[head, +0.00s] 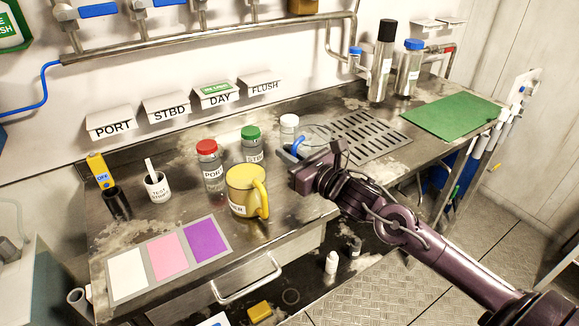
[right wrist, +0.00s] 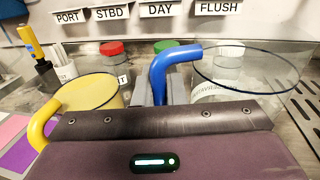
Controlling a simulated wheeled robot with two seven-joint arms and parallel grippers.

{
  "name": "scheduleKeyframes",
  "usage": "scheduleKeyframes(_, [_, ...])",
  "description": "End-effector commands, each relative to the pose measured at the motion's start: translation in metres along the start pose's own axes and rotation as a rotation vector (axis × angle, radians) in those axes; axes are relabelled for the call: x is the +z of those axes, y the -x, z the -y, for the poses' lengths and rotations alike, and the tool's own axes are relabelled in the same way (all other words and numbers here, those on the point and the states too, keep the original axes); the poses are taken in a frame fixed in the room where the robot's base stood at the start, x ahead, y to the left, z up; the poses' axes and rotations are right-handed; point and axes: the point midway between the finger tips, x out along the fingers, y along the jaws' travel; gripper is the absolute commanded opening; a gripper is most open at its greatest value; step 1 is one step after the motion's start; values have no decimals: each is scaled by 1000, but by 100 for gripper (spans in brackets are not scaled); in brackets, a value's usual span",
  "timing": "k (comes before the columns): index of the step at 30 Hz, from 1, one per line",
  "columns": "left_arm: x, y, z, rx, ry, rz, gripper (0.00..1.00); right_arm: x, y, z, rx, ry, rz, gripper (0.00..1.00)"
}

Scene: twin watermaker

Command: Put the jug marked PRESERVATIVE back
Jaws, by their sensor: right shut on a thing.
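The clear jug (head: 317,133) with a blue handle (head: 298,146) is over the counter, near the left end of the slotted drain. In the right wrist view the jug (right wrist: 255,75) looks upright, with a white label (right wrist: 225,92) seen from behind through the wall, its letters reversed. My right gripper (head: 297,157) is shut on the blue handle, which rises between the fingers in the right wrist view (right wrist: 165,78). I cannot tell whether the jug's base touches the counter; the gripper hides it. My left gripper is not in view.
A yellow jug (head: 243,190) stands just left of my gripper. Behind are a red-lidded bottle (head: 209,165), a green-lidded bottle (head: 251,145) and a white-lidded one (head: 289,126). The slotted drain (head: 365,137) and green mat (head: 452,116) on the right are clear. Wall labels include FLUSH (head: 262,86).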

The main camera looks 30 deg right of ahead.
Motion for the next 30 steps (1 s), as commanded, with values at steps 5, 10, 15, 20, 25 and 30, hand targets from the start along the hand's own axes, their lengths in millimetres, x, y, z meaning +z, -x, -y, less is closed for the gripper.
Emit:
scheduleKeyframes(5, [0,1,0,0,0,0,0,-29,0,0,-1,-4,-2,0])
scheduleKeyframes(10, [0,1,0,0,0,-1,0,-36,0,-1,0,-1,1,0])
scheduleKeyframes(15, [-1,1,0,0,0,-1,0,-36,0,-1,0,0,0,0])
scheduleKeyframes(20, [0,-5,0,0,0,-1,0,-41,0,-1,0,-1,0,0])
scheduleKeyframes(25, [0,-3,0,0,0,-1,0,-39,0,-1,0,-2,-1,32])
scheduleKeyframes(30, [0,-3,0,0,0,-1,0,-39,0,-1,0,-2,-1,32])
